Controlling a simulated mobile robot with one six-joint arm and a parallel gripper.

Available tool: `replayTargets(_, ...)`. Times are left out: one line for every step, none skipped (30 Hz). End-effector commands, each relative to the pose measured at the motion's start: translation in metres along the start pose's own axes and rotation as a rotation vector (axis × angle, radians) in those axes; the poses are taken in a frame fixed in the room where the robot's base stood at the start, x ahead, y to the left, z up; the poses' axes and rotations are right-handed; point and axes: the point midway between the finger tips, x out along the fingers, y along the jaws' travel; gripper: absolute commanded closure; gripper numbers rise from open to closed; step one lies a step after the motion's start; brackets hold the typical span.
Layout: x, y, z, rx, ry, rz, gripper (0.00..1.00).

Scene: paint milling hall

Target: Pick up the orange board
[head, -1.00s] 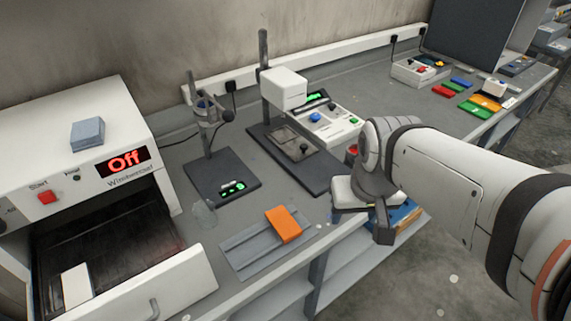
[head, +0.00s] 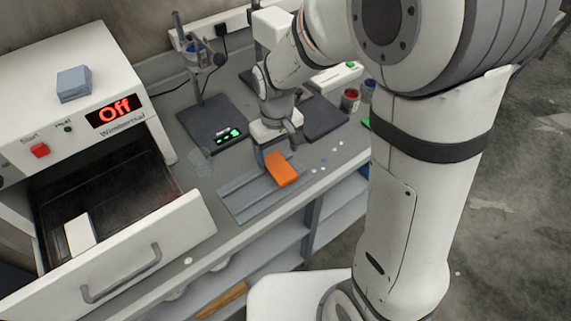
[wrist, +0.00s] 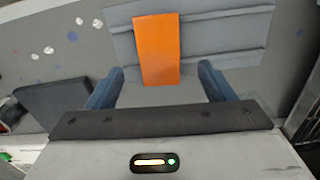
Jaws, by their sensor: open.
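The orange board (head: 281,169) lies on a grey grooved plate (head: 243,200) on the bench, at the plate's right end. In the wrist view the orange board (wrist: 157,50) lies across the plate's ridges, ahead of my gripper and roughly between its blue-grey fingers. My gripper (head: 278,148) is over the bench just behind the board in the head view. In the wrist view its two fingers (wrist: 160,84) are spread apart with nothing held between them. Whether the fingertips touch the plate cannot be told.
A dark scale (head: 208,130) stands behind the plate. Red and blue jars (head: 350,100) stand at the right. Small pale spots dot the bench near the board.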

Motion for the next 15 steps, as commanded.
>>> replayTargets(0.005, 0.000, 0.001, 0.000, -0.003, 0.000, 0.25)
replayTargets(0.009, 0.001, 0.001, 0.000, -0.004, -0.001, 0.25)
replayTargets(0.015, 0.001, 0.001, 0.000, -0.005, -0.001, 0.25)
replayTargets(0.019, 0.001, 0.001, 0.000, -0.006, -0.001, 0.25)
replayTargets(0.023, 0.002, 0.001, 0.000, -0.005, -0.001, 0.25)
replayTargets(0.029, 0.002, 0.001, 0.000, -0.005, -0.001, 0.25)
replayTargets(0.034, 0.002, 0.000, 0.000, -0.004, -0.001, 0.25)
replayTargets(0.038, 0.002, 0.000, 0.000, -0.004, -0.001, 0.25)
replayTargets(0.043, 0.002, 0.000, 0.000, -0.003, -0.001, 0.25)
replayTargets(0.045, 0.002, 0.000, -0.001, -0.003, -0.001, 0.25)
replayTargets(0.047, 0.002, 0.000, -0.001, -0.002, 0.000, 0.25)
replayTargets(0.049, 0.002, 0.000, -0.001, -0.001, 0.000, 0.25)
replayTargets(0.050, 0.002, 0.000, -0.001, 0.000, 0.000, 0.25)
replayTargets(0.050, 0.002, 0.000, -0.001, 0.000, 0.000, 0.25)
replayTargets(0.050, 0.002, 0.000, -0.001, 0.000, 0.000, 0.25)
